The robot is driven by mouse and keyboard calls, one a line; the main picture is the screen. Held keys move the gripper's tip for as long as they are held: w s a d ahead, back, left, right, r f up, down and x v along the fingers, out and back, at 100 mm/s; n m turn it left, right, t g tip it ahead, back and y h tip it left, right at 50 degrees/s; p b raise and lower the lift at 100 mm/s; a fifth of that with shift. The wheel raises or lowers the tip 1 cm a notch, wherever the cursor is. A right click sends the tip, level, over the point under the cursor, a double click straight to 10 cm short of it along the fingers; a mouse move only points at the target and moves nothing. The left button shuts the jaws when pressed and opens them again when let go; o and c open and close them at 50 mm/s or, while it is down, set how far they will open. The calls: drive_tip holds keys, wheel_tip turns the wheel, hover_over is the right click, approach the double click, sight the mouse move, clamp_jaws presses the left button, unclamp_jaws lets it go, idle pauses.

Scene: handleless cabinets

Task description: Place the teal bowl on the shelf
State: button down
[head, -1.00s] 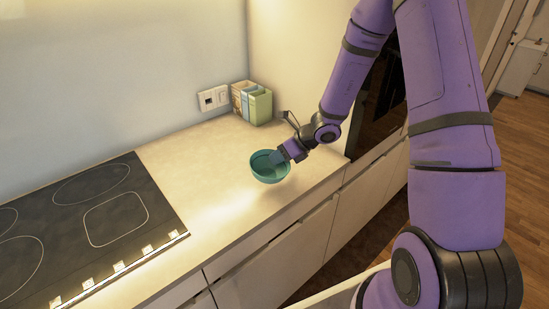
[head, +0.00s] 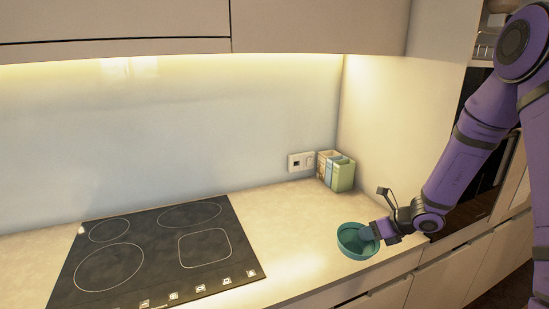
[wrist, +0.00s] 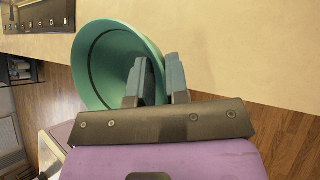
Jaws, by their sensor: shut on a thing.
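The teal bowl (head: 352,244) is at the right part of the counter in the head view, at the end of my purple arm. My gripper (head: 384,234) is shut on the bowl's right rim. In the wrist view the bowl (wrist: 104,55) is left of centre with its opening partly towards the camera. There my gripper (wrist: 160,78) has one finger inside the bowl and one outside its wall. I cannot tell whether the bowl touches the counter. No open shelf shows clearly; closed wall cabinets (head: 120,22) run along the top of the head view.
The counter (head: 290,235) is clear between the black cooktop (head: 155,250) and the bowl. A small holder with booklets (head: 337,171) stands in the back corner, beside a wall socket (head: 300,161). A tall side panel (head: 395,130) bounds the counter at right.

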drive_tip(key=w+r+m+t+h, duration=0.3)
drive_tip(key=w+r+m, duration=0.3)
drive_tip(key=w+r, duration=0.2)
drive_tip(key=shift+w+a+r+m+h, duration=0.2)
drive_tip(key=shift+r+m+h, duration=0.15)
drive_tip(key=shift+h, duration=0.55)
drive_tip(key=shift+d, duration=0.1)
